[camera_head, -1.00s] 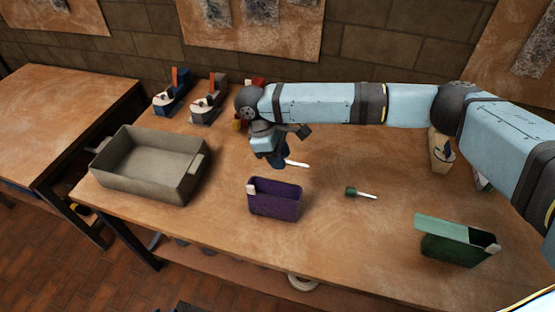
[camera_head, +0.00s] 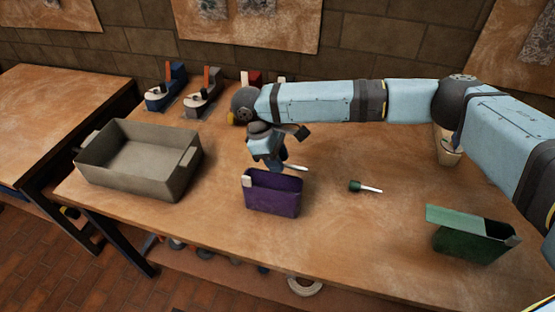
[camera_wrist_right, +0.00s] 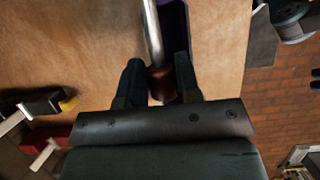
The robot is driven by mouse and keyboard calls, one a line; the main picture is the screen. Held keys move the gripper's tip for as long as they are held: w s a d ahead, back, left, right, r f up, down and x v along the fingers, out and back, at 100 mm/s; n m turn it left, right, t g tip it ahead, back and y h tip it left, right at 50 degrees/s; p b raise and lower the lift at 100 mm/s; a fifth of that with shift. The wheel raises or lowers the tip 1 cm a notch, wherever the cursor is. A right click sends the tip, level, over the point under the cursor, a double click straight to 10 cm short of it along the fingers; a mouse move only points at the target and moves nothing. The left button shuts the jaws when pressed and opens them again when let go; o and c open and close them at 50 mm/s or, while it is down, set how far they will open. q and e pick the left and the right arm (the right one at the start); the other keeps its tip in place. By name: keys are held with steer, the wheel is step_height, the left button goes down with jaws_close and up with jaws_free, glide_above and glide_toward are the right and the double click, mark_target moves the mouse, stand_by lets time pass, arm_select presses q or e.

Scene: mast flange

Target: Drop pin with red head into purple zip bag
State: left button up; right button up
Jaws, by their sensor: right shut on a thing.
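The purple zip bag (camera_head: 272,198) stands upright on the table with its top open. It also shows in the right wrist view (camera_wrist_right: 176,35). My right gripper (camera_head: 279,164) is just behind the bag and above it. The right gripper (camera_wrist_right: 160,82) is shut on the red head of the pin (camera_wrist_right: 162,83). The pin's metal shaft (camera_wrist_right: 152,35) points away from the jaws, beside the bag's opening in that view. In the head view only the light shaft (camera_head: 298,168) shows clearly, and the red head is hidden. My left gripper is not in view.
A grey bin (camera_head: 140,165) stands at the left. A green-headed pin (camera_head: 365,187) lies right of the purple bag. A green bag (camera_head: 470,238) stands near the right front. Hand planes (camera_head: 203,95) stand at the back.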

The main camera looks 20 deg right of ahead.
steer(key=o, duration=1)
steer(key=v, duration=1.4)
steer(key=shift+s, duration=0.1)
